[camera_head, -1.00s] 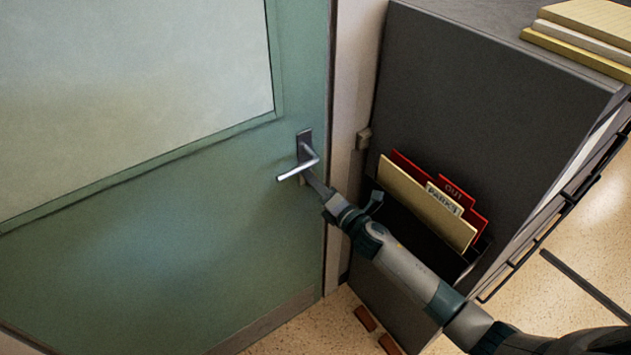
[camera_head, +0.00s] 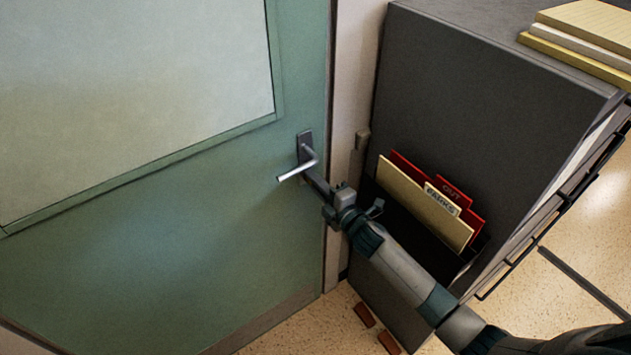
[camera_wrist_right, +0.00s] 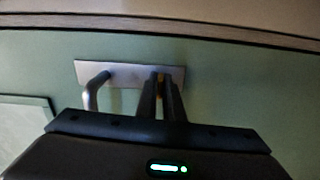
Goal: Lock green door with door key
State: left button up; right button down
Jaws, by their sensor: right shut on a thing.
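The green door (camera_head: 190,230) stands at the left with a light panel in its upper part. Its metal lever handle (camera_head: 297,171) sits on a plate near the right edge; the handle (camera_wrist_right: 93,92) and plate (camera_wrist_right: 122,75) also show in the right wrist view. My right gripper (camera_head: 322,188) reaches the lower part of the plate, just below the lever. In the right wrist view its fingers (camera_wrist_right: 160,88) are close together against the plate. A small yellowish bit shows between the fingertips, likely the door key (camera_wrist_right: 160,86); the rest is hidden. My left gripper is not in view.
A dark grey cabinet (camera_head: 470,100) stands right of the door frame, with a wall holder of folders (camera_head: 425,205) close beside my right arm. Paper pads (camera_head: 585,35) lie on top. Small brown blocks (camera_head: 365,315) are low by the floor.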

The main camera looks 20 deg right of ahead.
jog(key=c, duration=1.9)
grip_release()
jog(key=shift+o, duration=0.2)
jog(key=shift+s, duration=0.1)
jog(key=p+v, duration=0.2)
jog(key=v, duration=0.6)
jog(key=shift+s+d, duration=0.2)
jog(key=shift+s, duration=0.15)
